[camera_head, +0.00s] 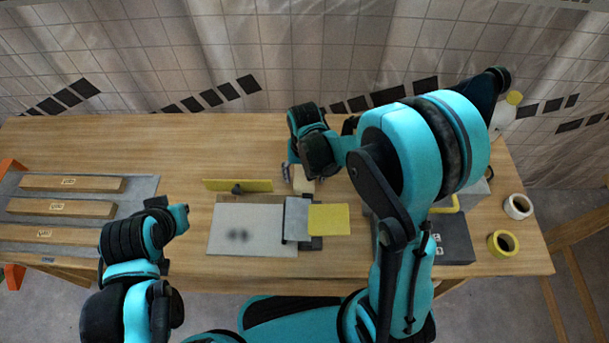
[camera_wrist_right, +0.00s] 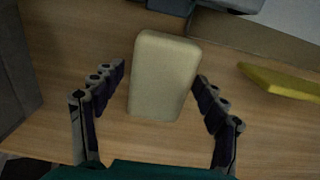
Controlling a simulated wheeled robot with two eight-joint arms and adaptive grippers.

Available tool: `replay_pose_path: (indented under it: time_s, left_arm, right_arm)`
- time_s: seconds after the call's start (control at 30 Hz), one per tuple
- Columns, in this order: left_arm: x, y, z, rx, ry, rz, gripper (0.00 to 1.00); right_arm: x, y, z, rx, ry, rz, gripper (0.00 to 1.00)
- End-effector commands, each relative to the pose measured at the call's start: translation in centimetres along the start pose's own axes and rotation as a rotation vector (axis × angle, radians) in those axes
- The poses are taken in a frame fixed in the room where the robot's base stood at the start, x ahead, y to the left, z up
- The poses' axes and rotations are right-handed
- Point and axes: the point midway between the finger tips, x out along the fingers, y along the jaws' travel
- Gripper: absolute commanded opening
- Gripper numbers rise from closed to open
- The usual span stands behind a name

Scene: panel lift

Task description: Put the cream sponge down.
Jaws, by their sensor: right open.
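The cream sponge (camera_head: 304,181) lies on the wooden table just behind the grey block, partly hidden by my right arm in the head view. In the right wrist view the sponge (camera_wrist_right: 164,78) is a rounded, pale block between the fingers. My right gripper (camera_wrist_right: 159,76) is open, with one finger on each side of the sponge. A gap shows at the left finger; the right finger is very close to the sponge's edge, and I cannot tell if they touch. My left gripper (camera_head: 174,241) hangs over the table's front left, away from the sponge; its fingers do not show clearly.
A pale panel with a dark smudge (camera_head: 240,236) lies in front, with a yellow bar (camera_head: 222,185) behind it. A yellow pad (camera_head: 329,220) is beside the grey block (camera_head: 296,219). Wooden bars (camera_head: 60,207) lie at left, tape rolls (camera_head: 503,243) at right. The back left table is clear.

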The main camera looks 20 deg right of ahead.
Motion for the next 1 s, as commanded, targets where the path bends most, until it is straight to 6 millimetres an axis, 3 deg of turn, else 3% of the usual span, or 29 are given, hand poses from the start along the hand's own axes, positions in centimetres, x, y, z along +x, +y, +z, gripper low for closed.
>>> replay_pose_path:
  time_s: [0.17, 0.6, 0.87, 1.0]
  left_arm:
    - [-0.6, 0.0, -0.4, 0.000, 0.000, 0.000, 0.00]
    - [-3.5, 0.0, -2.5, 0.000, 0.000, 0.000, 0.00]
    - [-4.0, 0.0, -2.9, 0.000, 0.000, 0.000, 0.00]
    - [-4.0, 0.0, -2.9, 0.000, 0.000, 0.000, 0.00]
  right_arm:
    - [-1.1, 0.0, 0.0, 0.000, 0.000, 0.000, 0.73]
    - [-10.3, 0.0, 0.0, 0.000, 0.000, 0.000, 0.73]
    - [-12.8, 0.2, 0.2, -0.005, 0.012, -0.005, 0.73]
    - [-14.8, 1.3, 1.3, -0.038, 0.085, -0.031, 0.73]
